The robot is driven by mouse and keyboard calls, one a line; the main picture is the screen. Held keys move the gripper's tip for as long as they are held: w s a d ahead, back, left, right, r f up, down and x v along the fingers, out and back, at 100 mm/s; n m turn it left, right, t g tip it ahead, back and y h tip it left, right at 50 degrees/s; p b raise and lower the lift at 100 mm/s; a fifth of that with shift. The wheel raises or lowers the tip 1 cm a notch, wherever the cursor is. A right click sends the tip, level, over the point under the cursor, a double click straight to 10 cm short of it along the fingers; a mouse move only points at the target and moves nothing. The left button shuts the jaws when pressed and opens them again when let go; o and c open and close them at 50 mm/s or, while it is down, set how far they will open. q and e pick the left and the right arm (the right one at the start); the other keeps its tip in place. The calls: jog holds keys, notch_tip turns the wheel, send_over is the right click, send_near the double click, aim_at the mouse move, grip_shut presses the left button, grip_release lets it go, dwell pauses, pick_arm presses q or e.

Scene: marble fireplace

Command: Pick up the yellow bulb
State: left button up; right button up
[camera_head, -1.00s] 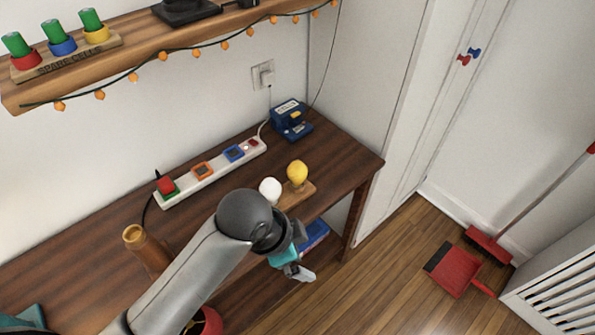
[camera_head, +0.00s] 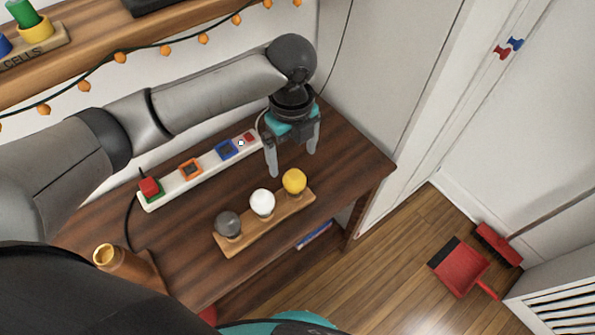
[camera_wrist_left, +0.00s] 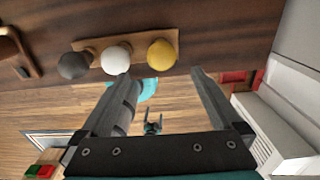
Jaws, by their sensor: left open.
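The yellow bulb (camera_head: 294,181) stands at the right end of a wooden holder (camera_head: 250,229), beside a white bulb (camera_head: 262,201) and a grey bulb (camera_head: 228,223). My left gripper (camera_head: 291,163) is open and empty, pointing down, just behind the yellow bulb in the head view and apart from it. In the left wrist view, the yellow bulb (camera_wrist_left: 162,54) shows beyond the gap between the open fingers (camera_wrist_left: 161,75). A small dark pronged shape (camera_wrist_left: 152,123) lower there may be my right gripper; its jaws are unclear.
A power strip (camera_head: 208,170) with coloured sockets runs along the back of the table, left of the gripper. The wooden shelf (camera_head: 88,72) with string lights hangs above. The table right of the holder is clear.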

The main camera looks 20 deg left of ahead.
aim_at(293, 176)
pick_arm(q)
jog(key=f, duration=0.4)
jog(key=shift+s+f+b, duration=0.15)
jog(key=shift+s+b, duration=0.15)
jog(key=shift+b, duration=0.1)
notch_tip(293, 176, down, 4)
jog(key=shift+w+r+b, duration=0.1)
jog(key=shift+b, duration=0.3)
jog(key=shift+d+f, duration=0.1)
jog(key=shift+f, duration=0.4)
notch_tip(293, 176, down, 5)
jog(key=shift+w+d+r+b, duration=0.1)
jog(key=shift+d+b, duration=0.05)
jog(key=shift+b, duration=0.6)
pick_arm(e)
jog(key=s+f, duration=0.2)
jog(key=f, duration=0.1)
jog(key=shift+d+f, duration=0.15)
jog(key=shift+f, duration=0.05)
pick_arm(q)
jog(key=shift+c, duration=0.3)
jog(key=c, duration=1.4)
pick_arm(e)
jog(key=shift+s, duration=0.2)
